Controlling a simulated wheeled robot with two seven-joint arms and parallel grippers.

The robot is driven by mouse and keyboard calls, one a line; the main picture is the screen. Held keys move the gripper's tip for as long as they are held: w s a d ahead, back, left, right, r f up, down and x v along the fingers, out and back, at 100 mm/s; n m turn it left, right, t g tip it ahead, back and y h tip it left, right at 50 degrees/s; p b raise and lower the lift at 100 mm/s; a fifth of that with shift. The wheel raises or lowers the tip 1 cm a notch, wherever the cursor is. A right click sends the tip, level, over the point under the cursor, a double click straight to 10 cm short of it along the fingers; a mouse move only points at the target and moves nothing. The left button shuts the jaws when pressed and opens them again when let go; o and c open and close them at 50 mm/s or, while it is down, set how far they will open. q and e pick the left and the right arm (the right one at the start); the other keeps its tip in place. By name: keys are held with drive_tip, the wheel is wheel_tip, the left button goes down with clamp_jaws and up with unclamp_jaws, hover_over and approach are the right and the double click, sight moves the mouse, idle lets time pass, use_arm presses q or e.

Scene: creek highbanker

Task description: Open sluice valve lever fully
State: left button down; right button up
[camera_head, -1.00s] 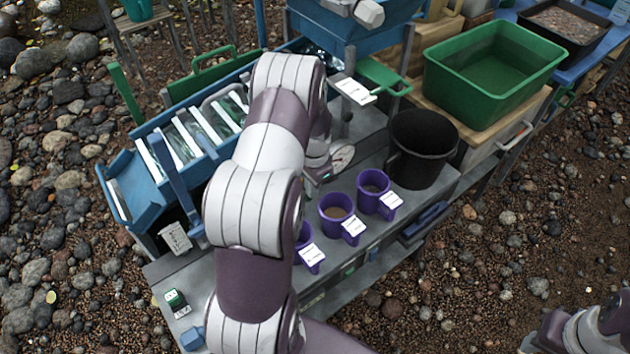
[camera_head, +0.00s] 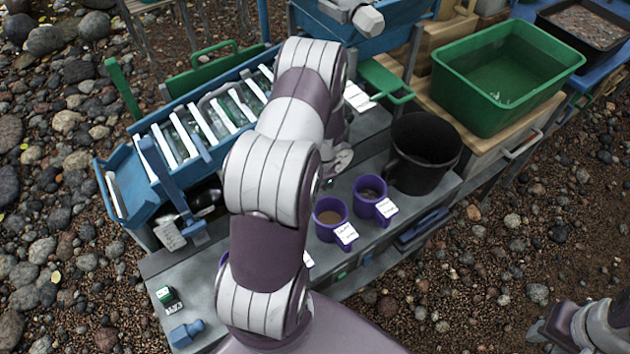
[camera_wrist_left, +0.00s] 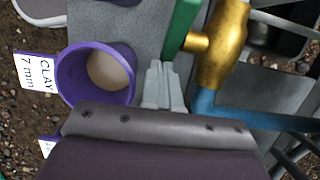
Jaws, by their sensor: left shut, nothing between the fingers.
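The sluice valve shows in the left wrist view as a brass body (camera_wrist_left: 228,45) with a green lever (camera_wrist_left: 182,25) on its left side. A blue pipe (camera_wrist_left: 250,115) joins the brass body from below. My left gripper (camera_wrist_left: 163,85) is shut and empty, its fingertips close to the lower end of the green lever. I cannot tell whether they touch. In the head view my left arm covers the valve and the left gripper. My right gripper (camera_head: 547,331) is at the lower right edge, away from the bench, and its fingers are not clear.
Purple cups (camera_head: 326,232) with labels stand on the grey bench (camera_head: 215,285); one (camera_wrist_left: 68,75) is left of my left gripper. A black bucket (camera_head: 420,165), green tub (camera_head: 575,58) and blue sluice (camera_head: 130,180) are around.

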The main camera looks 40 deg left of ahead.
use_arm(q)
drive_tip(key=shift+f, duration=0.75)
idle(1.2)
